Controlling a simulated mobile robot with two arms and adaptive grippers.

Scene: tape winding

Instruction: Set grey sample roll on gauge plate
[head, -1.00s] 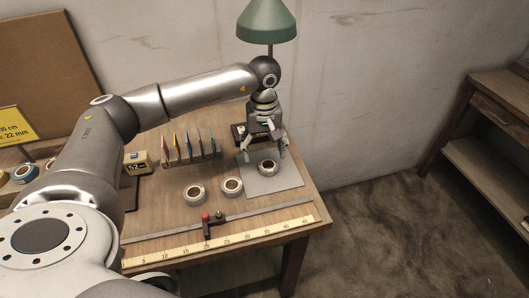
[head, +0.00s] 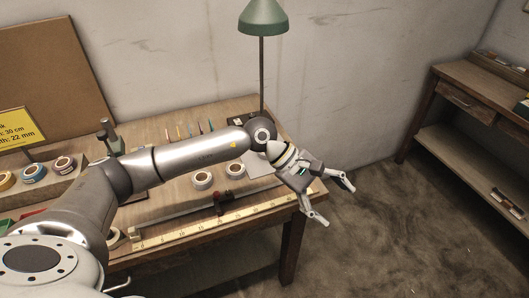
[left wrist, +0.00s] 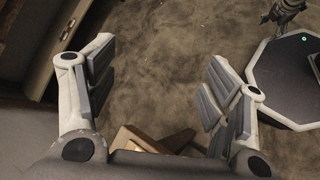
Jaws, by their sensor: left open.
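My left gripper (head: 328,200) is open and empty, out past the right end of the table. Its spread fingers also show in the left wrist view (left wrist: 158,90), with nothing between them. The grey gauge plate (head: 259,169) lies on the table's right part, mostly hidden behind my left arm and gripper. The roll that lay on the plate in the earlier frame is hidden now. Two pale rolls, one on the left (head: 202,180) and one on the right (head: 235,170), lie on the table left of the plate. My right gripper is not in view.
A green lamp (head: 263,17) rises behind. Several rolls, one of them blue (head: 34,172), sit at the left. A side bench (head: 460,130) stands right, across open floor.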

